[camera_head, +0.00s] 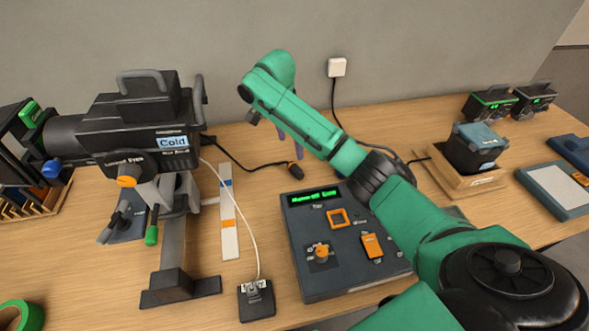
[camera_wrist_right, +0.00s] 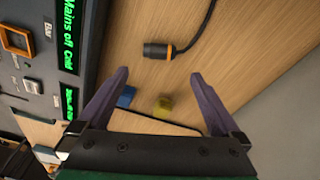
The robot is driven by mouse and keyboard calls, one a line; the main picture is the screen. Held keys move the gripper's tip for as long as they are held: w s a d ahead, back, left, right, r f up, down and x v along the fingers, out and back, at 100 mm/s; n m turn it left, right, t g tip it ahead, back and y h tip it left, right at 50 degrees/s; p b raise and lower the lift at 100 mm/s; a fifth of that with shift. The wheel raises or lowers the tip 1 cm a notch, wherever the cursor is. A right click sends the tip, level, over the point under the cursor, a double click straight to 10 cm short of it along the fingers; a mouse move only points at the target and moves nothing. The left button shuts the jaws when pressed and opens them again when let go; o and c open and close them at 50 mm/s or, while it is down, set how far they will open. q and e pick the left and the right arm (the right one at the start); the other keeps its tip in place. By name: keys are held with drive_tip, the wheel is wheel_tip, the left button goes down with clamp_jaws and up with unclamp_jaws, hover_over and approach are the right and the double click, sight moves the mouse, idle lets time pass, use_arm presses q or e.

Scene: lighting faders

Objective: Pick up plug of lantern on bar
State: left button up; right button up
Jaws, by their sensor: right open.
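The lantern on the bar (camera_head: 135,125) is a big black lamp labelled "Cold", mounted on a dark stand at the left. Its black cable runs right across the table to a dark plug (camera_head: 297,169) with an orange ring. The plug also shows in the right wrist view (camera_wrist_right: 156,50), lying on the wood beyond my fingertips. My right gripper (camera_head: 290,143) is open, its purple fingers apart and empty. It hangs above the table near the plug, partly hidden behind my green arm. In the wrist view both purple fingers (camera_wrist_right: 160,74) point toward the plug. My left gripper is not in view.
A dark control box (camera_head: 300,225) with a green display and orange parts stands in front of the plug. A small black socket box (camera_head: 257,300) with a white cable sits near the front. A wall socket (camera_head: 337,67) is behind. Blue (camera_wrist_right: 127,97) and yellow (camera_wrist_right: 164,107) blocks lie between my fingers' bases.

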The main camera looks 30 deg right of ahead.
sight(296, 167)
drive_tip(key=f, duration=0.2)
drive_tip(key=s+f+p, duration=0.1)
drive_tip(key=shift+d+f, duration=0.25)
drive_tip(key=shift+f, duration=0.1)
drive_tip(key=f, duration=0.2)
drive_tip(key=d+f+p, duration=0.1)
drive_tip(key=f, duration=0.1)
drive_tip(key=w+f, duration=0.1)
drive_tip(key=f, duration=0.2)
drive_tip(key=shift+d+p, duration=0.2)
drive_tip(key=shift+p, duration=0.15)
drive_tip(key=shift+f, duration=0.15)
drive_tip(key=shift+c, duration=0.9)
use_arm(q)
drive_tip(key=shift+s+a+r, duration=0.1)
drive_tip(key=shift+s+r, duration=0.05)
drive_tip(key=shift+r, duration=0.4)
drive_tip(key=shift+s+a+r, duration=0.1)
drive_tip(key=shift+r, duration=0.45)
use_arm(e)
drive_tip(key=c, duration=1.1)
